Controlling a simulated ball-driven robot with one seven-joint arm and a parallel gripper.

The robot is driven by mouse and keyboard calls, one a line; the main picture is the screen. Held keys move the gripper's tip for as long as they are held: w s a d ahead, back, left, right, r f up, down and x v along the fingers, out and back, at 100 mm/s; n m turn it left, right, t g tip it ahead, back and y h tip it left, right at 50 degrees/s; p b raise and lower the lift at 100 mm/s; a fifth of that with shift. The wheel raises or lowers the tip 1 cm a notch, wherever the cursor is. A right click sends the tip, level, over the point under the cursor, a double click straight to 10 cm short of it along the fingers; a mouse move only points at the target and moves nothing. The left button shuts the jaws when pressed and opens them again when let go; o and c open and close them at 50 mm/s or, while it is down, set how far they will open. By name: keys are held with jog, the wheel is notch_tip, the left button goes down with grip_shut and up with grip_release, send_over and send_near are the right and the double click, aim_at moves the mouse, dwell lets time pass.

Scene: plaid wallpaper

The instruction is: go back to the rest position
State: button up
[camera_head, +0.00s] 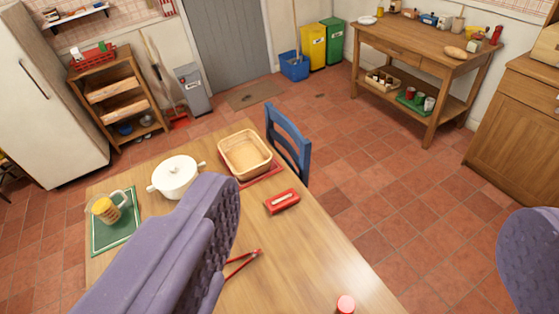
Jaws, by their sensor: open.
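My gripper (375,232) is open and empty. Its purple left finger (165,255) shows large at the lower left, and its right finger (533,255) is cut off by the right edge. Both fingers hang in front of the wooden table (290,270) and the tiled floor. The left finger hides part of the table top. I cannot tell how high above the table the fingers are.
On the table are a white pot (175,177), a wicker basket (246,155), a red box (283,201), red-handled tongs (243,262) and a jug (107,209) on a green mat. A blue chair (290,143) stands at its far side. The floor (400,215) right of the table is clear.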

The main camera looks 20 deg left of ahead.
jog(key=shift+s+a+r+n+t, duration=0.1)
jog(key=shift+s+r+n+t, duration=0.1)
jog(key=shift+s+r, duration=0.25)
jog(key=shift+s+a+r+n+t, duration=0.1)
jog(key=shift+s+r+n, duration=0.15)
jog(key=shift+r, duration=0.35)
dwell(0.4)
